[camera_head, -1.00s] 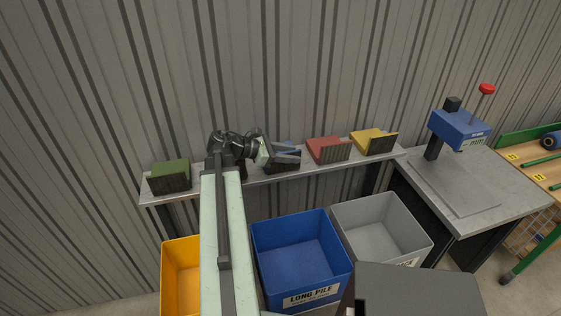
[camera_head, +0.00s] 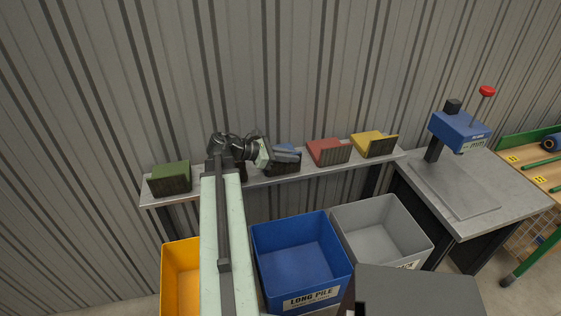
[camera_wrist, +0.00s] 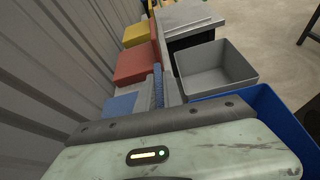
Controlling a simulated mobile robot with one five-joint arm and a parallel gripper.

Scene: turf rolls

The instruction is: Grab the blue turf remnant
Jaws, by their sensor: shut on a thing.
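The blue turf remnant (camera_head: 285,147) stands on the narrow wall shelf (camera_head: 220,184), between the middle of the shelf and the red remnant. My gripper (camera_head: 284,156) reaches it from the left and is shut on it. The jaws cover much of the remnant in the head view. In the wrist view the blue remnant (camera_wrist: 119,104) shows just beyond my gripper's pale housing, whose edge hides its near part. I cannot tell whether it is clear of the shelf.
Red (camera_head: 328,152) and yellow (camera_head: 374,143) remnants stand to the right, a green one (camera_head: 170,178) to the left. Yellow (camera_head: 180,275), blue (camera_head: 300,258) and grey (camera_head: 380,228) bins stand below. A bench with a blue press (camera_head: 460,130) is at right. The corrugated wall is close behind.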

